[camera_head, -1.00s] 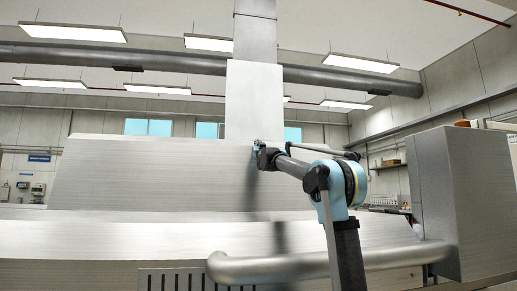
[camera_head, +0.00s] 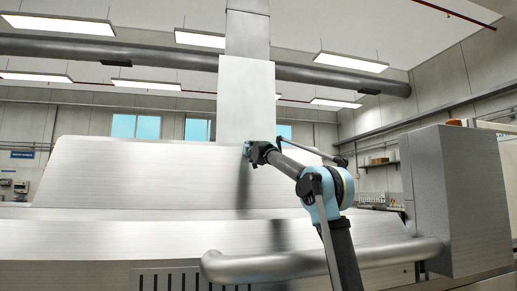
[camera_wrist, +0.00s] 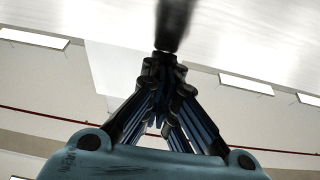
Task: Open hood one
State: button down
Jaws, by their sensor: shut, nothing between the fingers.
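A large grey metal dryer hood (camera_head: 140,180) fills the left and middle of the head view, with a sloping upper face and a broad lower front. A thick grey bar (camera_head: 300,265) runs across the front at lower right; I cannot tell whether it belongs to the hood. My gripper (camera_head: 247,150) is at the hood's upper face, near its top edge. In the wrist view its fingers (camera_wrist: 166,58) are together and empty, pointing at the pale hood surface (camera_wrist: 80,18). A dark shadow or reflection lies beyond the tips. I cannot tell whether they touch the hood.
A tall grey box (camera_head: 470,200) stands at the right, close to my arm. A wide vertical duct (camera_head: 246,95) rises behind the hood. A dark pipe (camera_head: 150,55) crosses below the ceiling. A slotted panel (camera_head: 170,279) is at the bottom centre.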

jog(key=shift+g+h, duration=0.3)
jog(key=shift+g, duration=0.4)
jog(key=shift+w+a+f, duration=0.2)
jog(key=shift+w+f, duration=0.05)
jog(key=shift+w, duration=0.35)
jog(key=shift+w+a+f, duration=0.15)
jog(key=shift+w+f, duration=0.1)
jog(key=shift+w, duration=0.35)
jog(key=shift+w+a+f, duration=0.2)
jog(key=shift+w+f, duration=0.05)
jog(key=shift+w, duration=0.35)
jog(key=s+d, duration=0.4)
jog(key=s, duration=0.8)
jog(key=shift+s+f, duration=0.15)
jog(key=shift+f, duration=0.3)
jog(key=shift+s, duration=0.1)
